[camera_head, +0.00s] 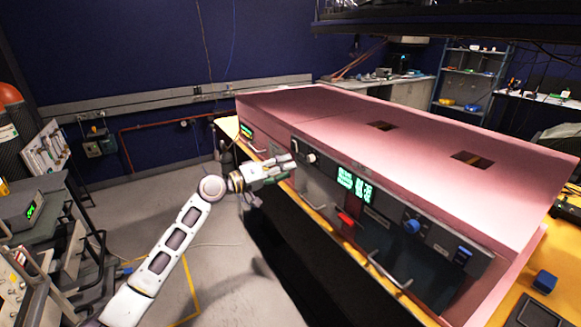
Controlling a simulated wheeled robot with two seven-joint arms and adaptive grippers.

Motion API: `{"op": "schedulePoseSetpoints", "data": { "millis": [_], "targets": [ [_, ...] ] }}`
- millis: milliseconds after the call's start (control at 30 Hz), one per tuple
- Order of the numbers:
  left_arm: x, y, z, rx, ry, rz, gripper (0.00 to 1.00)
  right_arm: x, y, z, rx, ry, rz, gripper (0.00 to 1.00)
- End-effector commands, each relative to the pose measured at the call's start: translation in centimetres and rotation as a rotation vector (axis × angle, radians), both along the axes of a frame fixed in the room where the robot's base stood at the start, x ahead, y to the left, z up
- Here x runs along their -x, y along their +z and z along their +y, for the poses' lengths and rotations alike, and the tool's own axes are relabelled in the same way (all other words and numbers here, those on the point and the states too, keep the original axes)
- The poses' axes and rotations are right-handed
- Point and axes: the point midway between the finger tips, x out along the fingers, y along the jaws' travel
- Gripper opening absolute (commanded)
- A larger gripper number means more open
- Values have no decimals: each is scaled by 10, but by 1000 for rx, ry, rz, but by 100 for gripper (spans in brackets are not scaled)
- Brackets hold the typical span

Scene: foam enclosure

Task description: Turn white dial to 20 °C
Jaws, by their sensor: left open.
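A large pink foam enclosure (330,115) stands on a bench, with a dark control panel along its front. The small white dial (311,157) sits at the left part of this panel. My left gripper (288,166) is open, just left of the white dial and close to the panel front. I cannot tell whether it touches the panel. The dial's marks are too small to read. A green lit display (355,186) is right of the dial. My right gripper does not show.
A blue knob (411,226), a red handle (346,218) and metal door handles (388,272) stick out of the enclosure's front. A blue block (544,281) lies at the right. Equipment racks (45,215) stand at the left. The grey floor between is mostly clear.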

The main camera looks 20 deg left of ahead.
Motion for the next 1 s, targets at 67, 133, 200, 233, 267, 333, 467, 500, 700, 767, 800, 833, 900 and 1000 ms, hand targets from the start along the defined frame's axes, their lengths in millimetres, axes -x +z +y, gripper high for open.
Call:
{"op": "schedulePoseSetpoints", "data": {
  "millis": [67, 133, 200, 233, 267, 333, 467, 500, 700, 767, 800, 833, 900, 1000],
  "targets": [
    [6, -1, 4, -1, -1, 3, 46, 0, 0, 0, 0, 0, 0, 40],
    [11, -1, 8, 1, 0, 2, 46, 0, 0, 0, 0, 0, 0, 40],
    [16, -1, 12, 1, 0, 2, 46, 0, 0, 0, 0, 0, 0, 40],
    [18, -1, 14, 1, 1, 2, 46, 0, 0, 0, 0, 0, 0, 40],
    [19, -1, 15, 1, 1, 3, 46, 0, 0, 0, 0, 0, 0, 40],
    [23, -1, 17, 1, 0, 2, 46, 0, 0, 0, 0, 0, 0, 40],
    [27, -1, 21, -1, 0, 1, 46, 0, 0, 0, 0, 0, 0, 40],
    [28, -1, 21, -1, 0, 1, 46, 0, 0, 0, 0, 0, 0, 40],
    [29, -1, 22, -1, 0, 1, 46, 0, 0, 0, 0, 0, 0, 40],
    [29, -1, 22, 0, 0, 2, 46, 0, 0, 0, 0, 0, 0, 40],
    [29, -1, 22, 0, 0, 2, 46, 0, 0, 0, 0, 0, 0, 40],
    [29, -1, 22, 0, 0, 2, 46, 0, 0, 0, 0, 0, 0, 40],
    [29, -1, 22, 0, -1, 1, 46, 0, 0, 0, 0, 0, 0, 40],
    [28, 1, 22, 0, -1, -2, 46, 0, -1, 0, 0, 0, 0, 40]
  ]
}}
